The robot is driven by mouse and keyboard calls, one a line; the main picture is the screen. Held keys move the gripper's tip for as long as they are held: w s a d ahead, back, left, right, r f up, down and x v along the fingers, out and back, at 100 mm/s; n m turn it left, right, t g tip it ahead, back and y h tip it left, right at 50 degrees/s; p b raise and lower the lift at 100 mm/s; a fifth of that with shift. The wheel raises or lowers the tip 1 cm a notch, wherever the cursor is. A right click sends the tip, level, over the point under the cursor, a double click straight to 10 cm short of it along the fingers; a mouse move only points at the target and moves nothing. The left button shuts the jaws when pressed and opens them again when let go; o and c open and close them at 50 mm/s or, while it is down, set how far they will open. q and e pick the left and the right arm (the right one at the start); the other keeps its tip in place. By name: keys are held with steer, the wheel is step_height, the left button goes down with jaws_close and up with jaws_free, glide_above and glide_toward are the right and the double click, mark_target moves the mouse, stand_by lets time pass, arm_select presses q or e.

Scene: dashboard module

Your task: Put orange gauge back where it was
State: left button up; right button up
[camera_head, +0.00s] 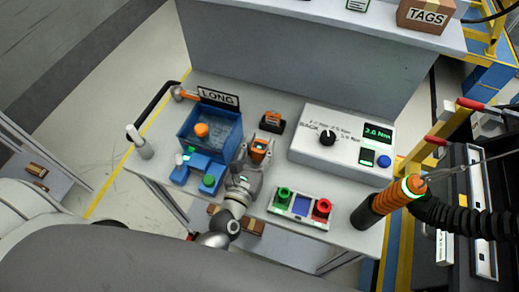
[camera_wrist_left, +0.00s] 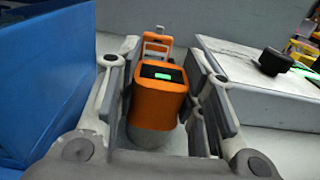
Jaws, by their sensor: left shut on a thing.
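The orange gauge (camera_head: 259,149) has a dark top face with a small green display. It stands between the fingers of my left gripper (camera_head: 252,160), at the middle of the table. In the left wrist view the orange gauge (camera_wrist_left: 160,95) is upright, with the shut finger pads of my left gripper (camera_wrist_left: 165,108) on both sides. Its lower end is partly hidden. Just behind it is a small dark holder (camera_head: 272,125) with an orange piece. An orange frame (camera_wrist_left: 157,42) shows behind the gauge in the left wrist view. My right gripper is not in view.
A blue bin (camera_head: 190,149) with a LONG sign (camera_head: 218,97) stands close left. A grey control box (camera_head: 338,157) with a black knob stands right. A button panel (camera_head: 300,207) is in front right.

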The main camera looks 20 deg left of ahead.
arm_select(q)
steer(key=shift+r, duration=0.1)
steer(key=o, duration=1.2)
steer(key=shift+c, duration=0.2)
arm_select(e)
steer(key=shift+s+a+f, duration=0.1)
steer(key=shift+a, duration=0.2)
arm_select(q)
steer(key=s+b, duration=0.3)
steer(key=s, duration=0.8)
steer(key=shift+a, duration=0.2)
steer(key=shift+s, duration=0.55)
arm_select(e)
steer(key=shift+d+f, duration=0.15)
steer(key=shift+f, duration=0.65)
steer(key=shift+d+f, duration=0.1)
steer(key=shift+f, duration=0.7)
